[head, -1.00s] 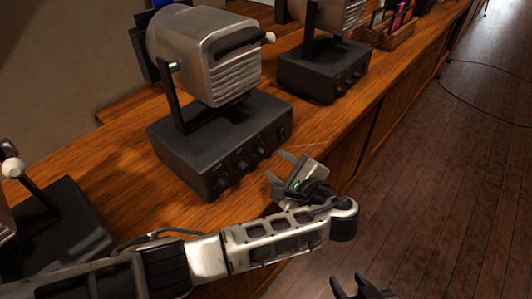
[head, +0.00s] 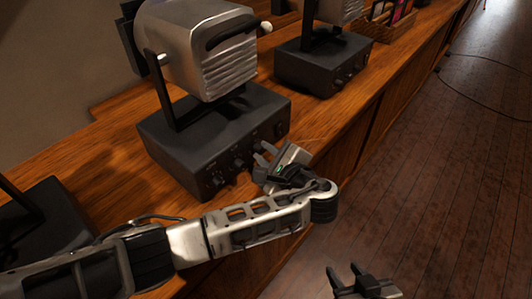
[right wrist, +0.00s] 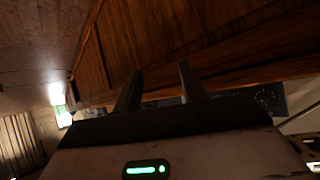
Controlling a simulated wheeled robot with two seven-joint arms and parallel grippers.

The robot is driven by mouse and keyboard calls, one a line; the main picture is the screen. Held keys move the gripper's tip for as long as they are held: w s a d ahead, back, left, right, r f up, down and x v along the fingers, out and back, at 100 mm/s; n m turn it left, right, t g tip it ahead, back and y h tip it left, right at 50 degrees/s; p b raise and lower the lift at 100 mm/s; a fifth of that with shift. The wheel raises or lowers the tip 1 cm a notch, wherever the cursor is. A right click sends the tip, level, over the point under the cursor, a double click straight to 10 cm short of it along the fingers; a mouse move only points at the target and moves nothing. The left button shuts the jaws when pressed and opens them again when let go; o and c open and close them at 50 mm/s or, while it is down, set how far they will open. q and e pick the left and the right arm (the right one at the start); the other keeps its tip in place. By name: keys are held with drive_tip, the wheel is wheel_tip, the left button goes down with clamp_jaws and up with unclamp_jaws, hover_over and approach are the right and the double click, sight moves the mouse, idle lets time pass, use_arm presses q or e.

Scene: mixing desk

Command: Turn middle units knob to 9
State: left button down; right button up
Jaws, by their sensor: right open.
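The middle unit (head: 190,140) is a dark box on the wooden desk, with a silver, ribbed lamp-like head above it. Its front panel carries a row of small dark knobs, including one at the left end (head: 216,182) and one near the middle (head: 238,163). My left gripper (head: 263,154) is at the right half of this panel, fingers pointing at it and apart. The fingers partly hide the knobs there; contact and knob readings cannot be told. My right gripper (head: 346,274) is open and empty, low in front of the desk; its fingers also show in the right wrist view (right wrist: 160,88).
A similar unit (head: 318,68) stands farther back on the desk, and a dark one (head: 45,235) at the left. A wooden holder (head: 385,25) with colourful items is at the back. Open floor (head: 440,170) lies right of the desk.

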use_arm(q)
drive_tip(key=shift+r+p, duration=0.1)
drive_tip(key=shift+p, duration=0.2)
use_arm(e)
drive_tip(key=shift+r, duration=0.15)
use_arm(q)
drive_tip(key=shift+r+m+g+p, duration=0.15)
drive_tip(key=shift+m+g+p, duration=0.2)
drive_tip(key=shift+p, duration=0.45)
drive_tip(key=shift+w+r+m+g+p, duration=0.1)
drive_tip(key=shift+m+g+p, duration=0.15)
drive_tip(key=shift+m+p, duration=0.5)
drive_tip(key=shift+d+m+g+y+p, duration=0.1)
drive_tip(key=shift+m+g+y+p, duration=0.35)
drive_tip(key=shift+p, duration=0.65)
drive_tip(key=shift+w+f+m+g+y+p, duration=0.15)
drive_tip(key=shift+f+m+g+y+p, duration=0.15)
drive_tip(key=shift+m+g, duration=0.35)
use_arm(e)
drive_tip(key=shift+d+r+h, duration=0.15)
drive_tip(key=shift+d+r, duration=0.25)
drive_tip(key=shift+r, duration=0.25)
drive_tip(key=shift+d+r+h, duration=0.15)
drive_tip(key=shift+d+r, duration=0.2)
drive_tip(key=shift+r, duration=0.3)
drive_tip(key=shift+s, duration=0.1)
drive_tip(key=shift+f, duration=0.1)
